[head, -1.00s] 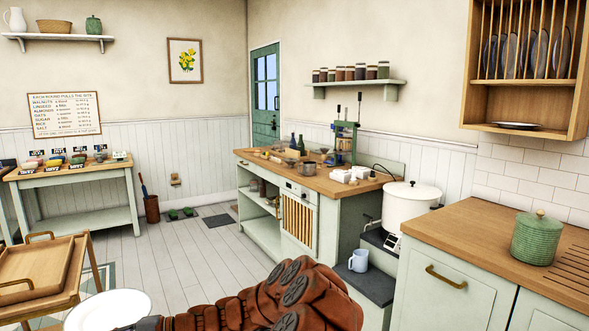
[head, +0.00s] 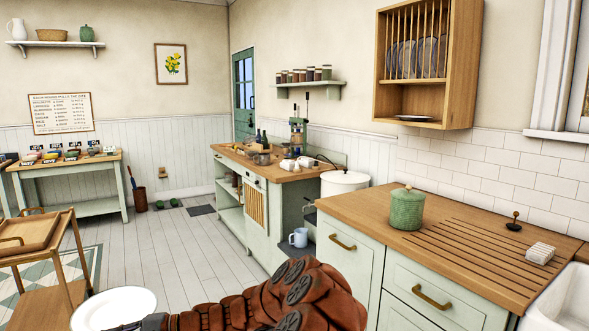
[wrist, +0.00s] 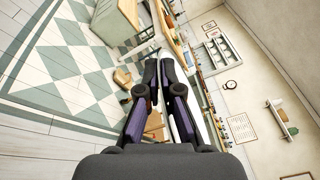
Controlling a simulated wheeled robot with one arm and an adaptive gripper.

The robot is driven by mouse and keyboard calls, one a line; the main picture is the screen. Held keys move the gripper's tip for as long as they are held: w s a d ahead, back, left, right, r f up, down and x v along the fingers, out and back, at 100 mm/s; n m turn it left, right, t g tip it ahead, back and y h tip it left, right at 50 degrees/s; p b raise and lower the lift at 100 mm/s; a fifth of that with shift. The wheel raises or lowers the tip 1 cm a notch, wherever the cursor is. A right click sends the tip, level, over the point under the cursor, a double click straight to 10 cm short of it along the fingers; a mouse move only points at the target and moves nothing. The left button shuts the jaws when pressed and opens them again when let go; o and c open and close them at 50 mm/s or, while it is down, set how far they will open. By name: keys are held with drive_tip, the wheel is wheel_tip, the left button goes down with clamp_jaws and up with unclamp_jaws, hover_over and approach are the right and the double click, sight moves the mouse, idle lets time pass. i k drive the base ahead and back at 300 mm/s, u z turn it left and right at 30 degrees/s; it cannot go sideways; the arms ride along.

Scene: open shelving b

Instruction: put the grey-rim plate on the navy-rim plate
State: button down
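A white plate (head: 113,307) is at the bottom left of the head view, at the end of my arm; its thin rim colour is hard to tell. My gripper is partly visible there beside the plate's right edge. In the wrist view my gripper (wrist: 161,64) is closed around the plate (wrist: 186,126), which shows nearly edge-on as a white strip between the fingers. Another plate (head: 413,118) with a dark-looking edge lies flat on the bottom shelf of the wooden wall rack (head: 440,110). I cannot tell for sure that its rim is navy.
Several plates (head: 425,57) stand upright in the rack above. Below it is a wooden counter (head: 350,205) with a green lidded jar (head: 406,208), and a sink (head: 565,300) at the right. A trolley with a tray (head: 30,232) stands at the left. Open floor lies in the middle.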

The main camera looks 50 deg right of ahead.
sight(410, 120)
drive_tip(key=u, duration=0.2)
drive_tip(key=k, duration=0.35)
drive_tip(key=z, duration=1.9)
